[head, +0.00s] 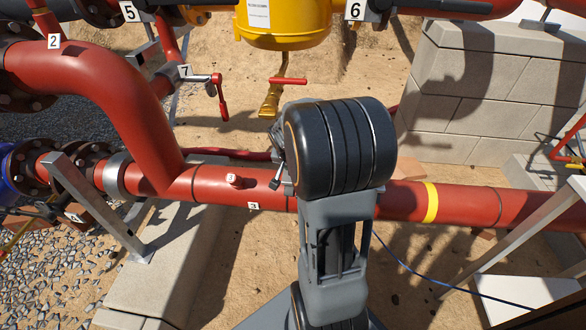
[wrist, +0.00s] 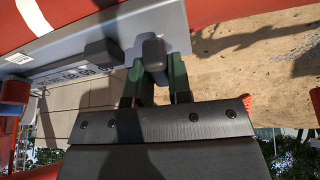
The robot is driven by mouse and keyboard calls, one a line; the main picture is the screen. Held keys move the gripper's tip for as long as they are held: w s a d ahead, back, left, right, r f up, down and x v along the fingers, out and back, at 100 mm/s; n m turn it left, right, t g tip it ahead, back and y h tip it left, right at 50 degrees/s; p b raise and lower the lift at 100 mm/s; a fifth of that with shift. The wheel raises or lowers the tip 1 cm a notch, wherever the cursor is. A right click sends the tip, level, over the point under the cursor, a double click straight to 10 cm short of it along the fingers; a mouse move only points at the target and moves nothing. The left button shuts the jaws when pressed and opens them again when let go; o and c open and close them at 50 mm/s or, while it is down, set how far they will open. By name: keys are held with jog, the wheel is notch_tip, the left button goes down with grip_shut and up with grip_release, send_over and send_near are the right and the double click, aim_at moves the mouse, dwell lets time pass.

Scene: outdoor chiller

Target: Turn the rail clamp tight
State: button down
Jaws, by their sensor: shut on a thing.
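In the wrist view, my gripper (wrist: 156,76) has two dark green fingers, one on each side of a grey block-shaped handle (wrist: 153,50). The fingers are shut on this handle, which I take to be the rail clamp's. It stands at the lower edge of a grey metal rail (wrist: 110,35) that runs diagonally under a red pipe. A second dark grey block (wrist: 102,52) sits on the rail to the left. In the head view, my black arm joint hides the gripper and most of the clamp. I cannot tell how tight the clamp is.
A red pipe (head: 460,203) with a yellow band (head: 431,202) runs across behind my arm. A yellow vessel (head: 283,22) hangs above, with a brass valve (head: 271,100) and red handle below. A block wall (head: 490,100) stands right. A metal brace (head: 98,208) stands left. Sandy ground lies between.

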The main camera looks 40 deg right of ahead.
jog(key=m+b, duration=0.2)
jog(key=m+g+b, duration=0.1)
jog(key=m, duration=0.1)
jog(key=shift+w+f+m+g+h+b, duration=0.1)
jog(key=shift+f+m+g+h+b, duration=0.1)
jog(key=shift+m+g+h+b, duration=0.15)
jog(key=m+g, duration=0.1)
jog(key=m, duration=0.1)
jog(key=m+g+b, duration=0.1)
jog(key=m, duration=0.2)
jog(key=shift+r, duration=0.15)
jog(key=shift+m, duration=0.35)
jog(key=shift+a, duration=0.1)
jog(key=c, duration=1)
grip_release()
jog(key=shift+c, duration=0.2)
jog(key=shift+r, duration=0.15)
jog(key=p+v, duration=0.2)
jog(key=v, duration=0.3)
jog(key=shift+w+a+r, duration=0.1)
jog(key=shift+r, duration=0.25)
jog(key=w+a+p, duration=0.2)
jog(key=a, duration=0.9)
jog(key=shift+w+a+f+p, duration=0.25)
jog(key=shift+w+f+p, duration=0.1)
jog(key=shift+f+p, duration=0.1)
